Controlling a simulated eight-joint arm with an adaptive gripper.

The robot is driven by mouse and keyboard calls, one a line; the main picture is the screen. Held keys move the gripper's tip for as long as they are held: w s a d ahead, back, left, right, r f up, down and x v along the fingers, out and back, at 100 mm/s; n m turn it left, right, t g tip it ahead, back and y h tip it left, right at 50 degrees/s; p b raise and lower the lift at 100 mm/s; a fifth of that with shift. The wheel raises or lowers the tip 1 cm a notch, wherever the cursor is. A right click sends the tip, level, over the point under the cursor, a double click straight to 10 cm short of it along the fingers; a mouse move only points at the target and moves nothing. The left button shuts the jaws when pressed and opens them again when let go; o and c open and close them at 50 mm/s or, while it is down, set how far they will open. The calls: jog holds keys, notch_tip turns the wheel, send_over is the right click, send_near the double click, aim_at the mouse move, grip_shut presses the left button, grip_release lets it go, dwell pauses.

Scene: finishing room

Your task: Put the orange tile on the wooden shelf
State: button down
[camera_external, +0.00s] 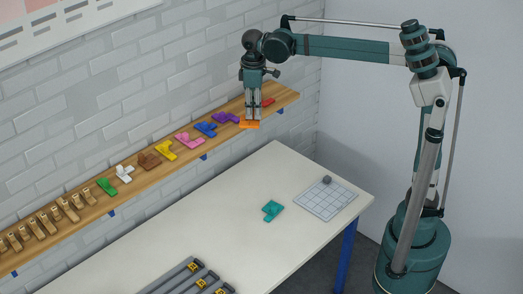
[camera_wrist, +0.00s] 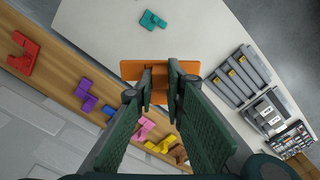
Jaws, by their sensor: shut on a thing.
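My gripper (camera_external: 253,117) points down and is shut on the orange tile (camera_external: 249,125) near the far end of the wooden shelf (camera_external: 283,96). In the wrist view the orange tile (camera_wrist: 130,69) sticks out on both sides of my gripper's fingertips (camera_wrist: 160,84). It shows beside the front edge of the shelf (camera_wrist: 62,72), with the white table below. In the external view the tile lies across the shelf's front edge, between the purple and red tiles. I cannot tell whether it touches the shelf.
On the shelf stand a red tile (camera_wrist: 23,54), a purple tile (camera_external: 226,117), a blue tile (camera_external: 206,129), a pink tile (camera_external: 189,141) and several others. The white table (camera_external: 215,215) holds a teal tile (camera_external: 272,210), a grey grid board (camera_external: 325,200) and dark racks (camera_external: 190,276).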

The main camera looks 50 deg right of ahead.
jog(key=w+d+f+m+p, duration=0.1)
jog(key=w+d+m+p, duration=0.1)
jog(key=w+d+m, duration=0.55)
jog(key=w+d+m+p, duration=0.3)
jog(key=w+d+m, duration=0.2)
jog(key=w+m, duration=0.55)
jog(key=w+d+f+m+p, duration=0.1)
jog(key=w+d+m+p, duration=0.1)
jog(key=w+d+m, duration=0.55)
jog(key=shift+m, duration=0.25)
jog(key=shift+w+a+f, duration=0.3)
jog(key=shift+w+f, duration=0.1)
jog(key=shift+f, duration=0.45)
jog(key=shift+w+a+f, duration=0.25)
jog(key=shift+w+f, duration=0.15)
jog(key=shift+f, duration=0.4)
jog(key=shift+w+a+f, duration=0.3)
jog(key=shift+w+f, duration=0.1)
jog(key=shift+f, duration=0.45)
jog(key=shift+f, duration=0.1)
jog(key=shift+f, duration=3)
jog(key=shift+f, duration=1.9)
